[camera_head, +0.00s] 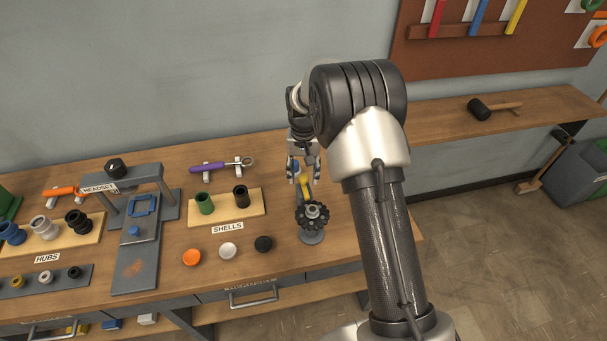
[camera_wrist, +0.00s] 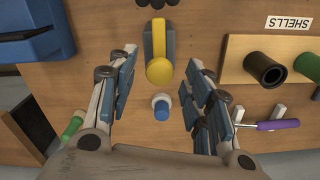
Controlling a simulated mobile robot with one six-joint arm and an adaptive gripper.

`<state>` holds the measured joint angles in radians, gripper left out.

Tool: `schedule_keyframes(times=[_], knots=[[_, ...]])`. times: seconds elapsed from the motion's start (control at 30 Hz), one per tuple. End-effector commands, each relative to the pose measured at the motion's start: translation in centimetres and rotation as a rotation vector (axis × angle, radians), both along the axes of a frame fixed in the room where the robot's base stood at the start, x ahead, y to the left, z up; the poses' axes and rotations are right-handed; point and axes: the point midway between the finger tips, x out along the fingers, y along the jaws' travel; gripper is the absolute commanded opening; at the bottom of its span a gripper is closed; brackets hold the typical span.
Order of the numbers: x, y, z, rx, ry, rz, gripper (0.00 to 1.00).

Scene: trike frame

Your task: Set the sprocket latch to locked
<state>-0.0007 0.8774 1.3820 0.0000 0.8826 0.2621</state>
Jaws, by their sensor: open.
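The dark toothed sprocket (camera_head: 313,215) sits on a round grey stand at the table's front right in the head view. A yellow lever (camera_head: 305,187), which looks like the latch, is just behind it. In the wrist view the yellow lever (camera_wrist: 159,70) has a rounded end and lies over a grey-blue part. A small blue-topped white peg (camera_wrist: 161,108) stands beside its rounded end. My gripper (camera_head: 303,172) is open and above the lever. In the wrist view its fingers (camera_wrist: 161,85) are on either side of the lever, apart from it. The sprocket shows only as a dark edge at the top there.
The shells board (camera_head: 253,207) with a green and a black shell is left of the sprocket. A purple-handled wrench (camera_head: 215,166) lies behind it. Orange, white and black caps (camera_head: 228,250) lie in front. The headset stand (camera_head: 137,178) is farther left.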

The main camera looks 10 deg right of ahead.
Motion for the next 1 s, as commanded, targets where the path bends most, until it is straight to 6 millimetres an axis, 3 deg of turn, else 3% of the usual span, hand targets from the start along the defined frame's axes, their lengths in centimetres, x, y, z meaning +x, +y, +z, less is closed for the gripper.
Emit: schedule_keyframes(times=[0.33, 1.0], knots=[[0.01, 0.00, -0.40, 0.000, -0.001, 0.000, 0.46], [0.01, 0.00, -0.36, 0.000, 0.000, 0.000, 0.01]])
